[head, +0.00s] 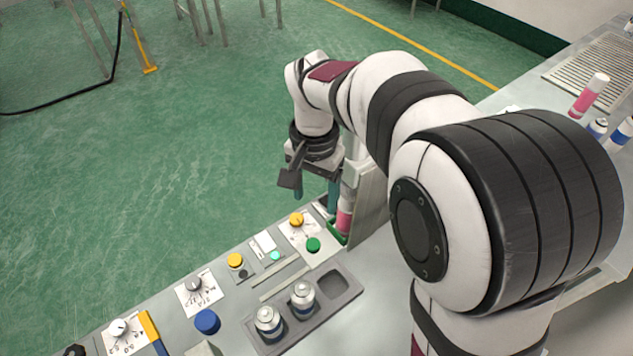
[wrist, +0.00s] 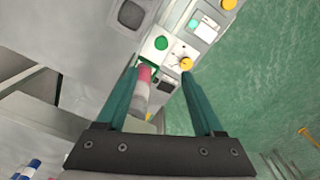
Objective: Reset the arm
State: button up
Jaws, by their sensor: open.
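My gripper (head: 315,192) hangs above the far end of the control panel in the head view, with its jaws pointing down. Its two teal fingers are spread apart in the wrist view (wrist: 161,74), and nothing is clamped between them. A pink and white can (head: 343,219) stands in a green holder (head: 336,233) just below and beside the gripper. In the wrist view the can (wrist: 144,76) shows between the fingers, close to the left one; whether it touches that finger I cannot tell.
A grey tray (head: 327,313) holds two silver-topped cans (head: 268,321) and one empty pocket. Around it are a green button (head: 313,244), a yellow button (head: 235,260), a blue button (head: 207,321) and dials. Open green floor lies left.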

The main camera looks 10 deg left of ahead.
jog(key=shift+s+d+r, duration=0.1)
dwell(0.3)
jog(key=s+d, duration=0.4)
jog(key=s, duration=0.3)
jog(key=s+d+r+m+y, duration=0.1)
jog(key=s+d, duration=0.3)
jog(key=s, duration=0.3)
jog(key=s+d, duration=0.4)
jog(key=s, duration=0.4)
jog(key=shift+d+r+m+y, duration=0.2)
jog(key=shift+m+y, duration=0.2)
